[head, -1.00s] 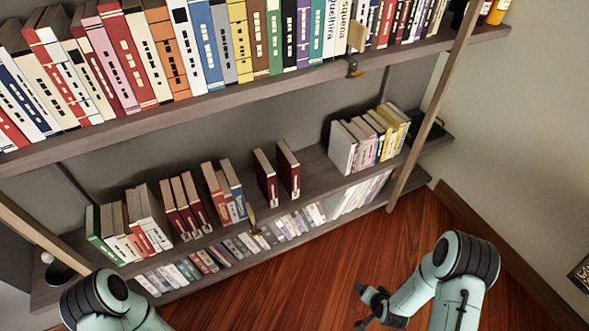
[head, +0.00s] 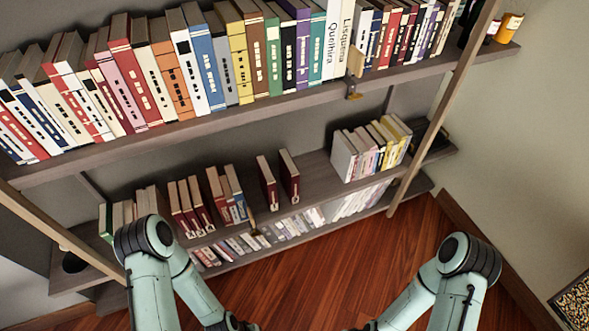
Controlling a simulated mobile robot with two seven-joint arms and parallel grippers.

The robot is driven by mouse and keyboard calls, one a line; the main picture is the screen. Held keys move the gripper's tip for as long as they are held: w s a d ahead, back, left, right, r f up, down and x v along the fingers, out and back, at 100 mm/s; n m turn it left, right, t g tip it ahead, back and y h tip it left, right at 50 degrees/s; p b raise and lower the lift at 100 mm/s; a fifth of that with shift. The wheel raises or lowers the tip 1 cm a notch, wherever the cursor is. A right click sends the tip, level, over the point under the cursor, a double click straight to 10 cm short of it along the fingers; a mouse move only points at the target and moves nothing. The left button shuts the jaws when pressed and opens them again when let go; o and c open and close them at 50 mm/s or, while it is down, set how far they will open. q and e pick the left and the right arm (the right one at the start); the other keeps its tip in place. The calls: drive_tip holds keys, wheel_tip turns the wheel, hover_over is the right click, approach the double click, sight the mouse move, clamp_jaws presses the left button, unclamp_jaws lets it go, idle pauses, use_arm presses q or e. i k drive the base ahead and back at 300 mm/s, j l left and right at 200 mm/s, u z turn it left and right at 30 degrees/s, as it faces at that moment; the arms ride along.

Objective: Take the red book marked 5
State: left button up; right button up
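Several dark red books stand on the middle shelf with small white marks low on their spines, too small to read here, so I cannot tell which is the 5. Two stand alone with free space around them, a left one (head: 267,183) and a right one (head: 289,176). Several more dark red books (head: 188,208) stand in a group farther left. My two arms reach in low in front of the shelf. The fingers of both grippers are out of the picture.
The upper shelf (head: 220,117) is packed with colourful books and has a bookend (head: 355,63). White and yellow books (head: 370,145) stand right on the middle shelf. A lower shelf holds more books. Wooden posts (head: 440,110) frame the shelves. The wooden floor (head: 330,270) in front is clear.

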sight(289, 173)
drive_tip(key=i+l+u, duration=0.1)
drive_tip(key=l, duration=0.25)
drive_tip(key=i+l, duration=0.35)
drive_tip(key=i+l+u, duration=0.15)
drive_tip(key=l, duration=0.2)
drive_tip(key=i+l+u, duration=0.1)
drive_tip(key=l, duration=0.3)
drive_tip(key=i+l+u, duration=0.1)
drive_tip(key=i+l, duration=0.2)
drive_tip(key=l, duration=0.1)
